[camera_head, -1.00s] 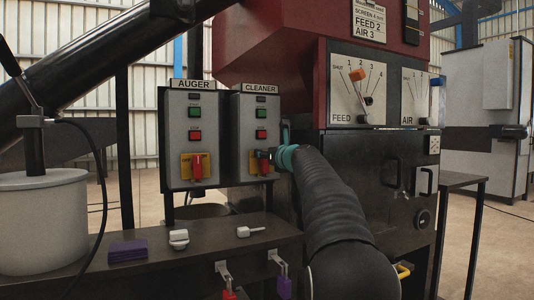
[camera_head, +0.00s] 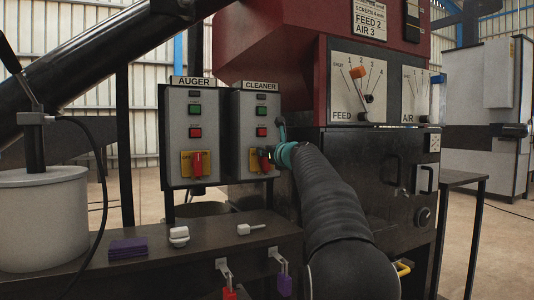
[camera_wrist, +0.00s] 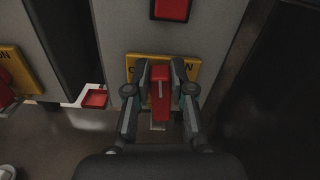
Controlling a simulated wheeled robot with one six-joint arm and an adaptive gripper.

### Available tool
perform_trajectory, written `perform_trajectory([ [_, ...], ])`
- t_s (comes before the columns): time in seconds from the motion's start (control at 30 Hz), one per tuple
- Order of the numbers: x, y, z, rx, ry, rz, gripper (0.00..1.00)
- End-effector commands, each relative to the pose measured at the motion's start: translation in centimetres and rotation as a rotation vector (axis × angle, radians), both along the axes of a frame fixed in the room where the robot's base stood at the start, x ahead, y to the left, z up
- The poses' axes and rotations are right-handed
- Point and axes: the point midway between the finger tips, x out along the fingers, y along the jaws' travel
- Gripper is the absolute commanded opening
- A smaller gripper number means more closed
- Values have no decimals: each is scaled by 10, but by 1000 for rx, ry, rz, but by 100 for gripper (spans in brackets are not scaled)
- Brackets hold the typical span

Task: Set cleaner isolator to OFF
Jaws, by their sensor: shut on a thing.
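The cleaner isolator is a red handle (camera_wrist: 160,95) on a yellow plate (camera_wrist: 190,66) at the bottom of the grey CLEANER box (camera_head: 243,111). In the wrist view the handle stands upright between my two fingers. My gripper (camera_head: 268,155) reaches the handle from the right in the head view. In the wrist view my gripper (camera_wrist: 160,75) is shut on the red handle, one finger on each side. The fingers hide most of the plate's lettering, so I cannot read the handle's setting.
The AUGER box (camera_head: 193,115) with its own red handle (camera_head: 198,164) stands close to the left. A dark bench (camera_head: 190,255) below carries purple cards (camera_head: 128,247) and small white pieces (camera_head: 250,229). The dark machine body (camera_head: 375,175) stands close on the right.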

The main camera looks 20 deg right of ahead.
Motion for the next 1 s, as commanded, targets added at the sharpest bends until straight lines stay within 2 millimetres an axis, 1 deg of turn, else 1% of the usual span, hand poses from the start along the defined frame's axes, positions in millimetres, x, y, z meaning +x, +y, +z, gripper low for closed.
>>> perform_trajectory([
  [0.53,-1,16,-8,-497,-19,1,0],
  [1.0,-1,25,-21,-942,-33,1,0],
])
